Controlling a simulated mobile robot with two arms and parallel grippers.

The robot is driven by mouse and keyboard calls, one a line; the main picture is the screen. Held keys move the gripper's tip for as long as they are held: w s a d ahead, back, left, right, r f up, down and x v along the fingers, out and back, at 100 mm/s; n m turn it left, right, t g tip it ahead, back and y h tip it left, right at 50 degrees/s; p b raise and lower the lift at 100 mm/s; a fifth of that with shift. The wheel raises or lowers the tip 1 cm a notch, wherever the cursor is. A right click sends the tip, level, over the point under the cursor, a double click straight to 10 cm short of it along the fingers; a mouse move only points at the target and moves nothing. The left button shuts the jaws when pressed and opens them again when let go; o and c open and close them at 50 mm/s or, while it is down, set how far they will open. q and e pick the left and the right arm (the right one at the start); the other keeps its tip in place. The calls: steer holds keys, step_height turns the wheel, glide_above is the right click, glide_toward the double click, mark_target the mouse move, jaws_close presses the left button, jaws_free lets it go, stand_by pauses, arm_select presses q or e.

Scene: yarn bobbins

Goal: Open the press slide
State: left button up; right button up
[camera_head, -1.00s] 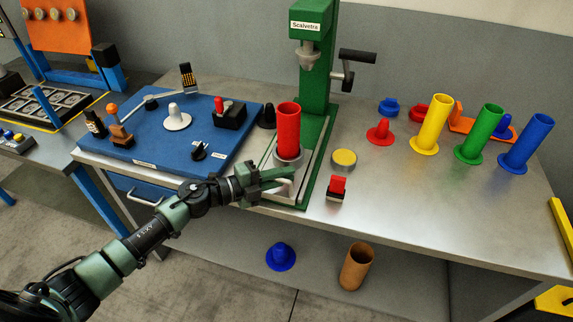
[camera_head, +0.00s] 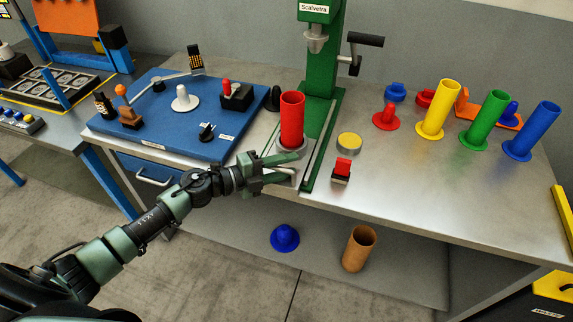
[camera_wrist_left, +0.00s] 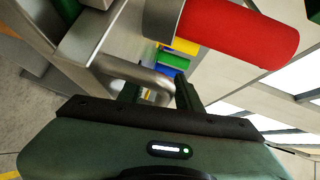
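The green press (camera_head: 322,60) stands at the back of the steel table. Its slide carries an upright red tube (camera_head: 291,118) in a grey holder (camera_head: 290,143), forward of the spindle (camera_head: 316,40). My left gripper (camera_head: 291,168) is at the front of the slide, its two fingers on either side of the grey slide handle. In the left wrist view the bent bar of the handle (camera_wrist_left: 140,72) lies at the fingers (camera_wrist_left: 159,93), and the red tube (camera_wrist_left: 240,35) is beyond. The fingers partly hide the handle. My right gripper is not in view.
A red button (camera_head: 342,168) and a yellow round pad (camera_head: 349,142) are right of the press. Yellow (camera_head: 437,108), green (camera_head: 485,120) and blue (camera_head: 532,130) tubes stand farther right. A blue board (camera_head: 165,125) with small parts lies left. The floor in front is clear.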

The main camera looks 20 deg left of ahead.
arm_select(q)
steer(key=b+v, duration=0.2)
steer(key=v, duration=0.5)
steer(key=shift+s+a, duration=0.25)
steer(key=shift+s, duration=0.05)
stand_by(0.4)
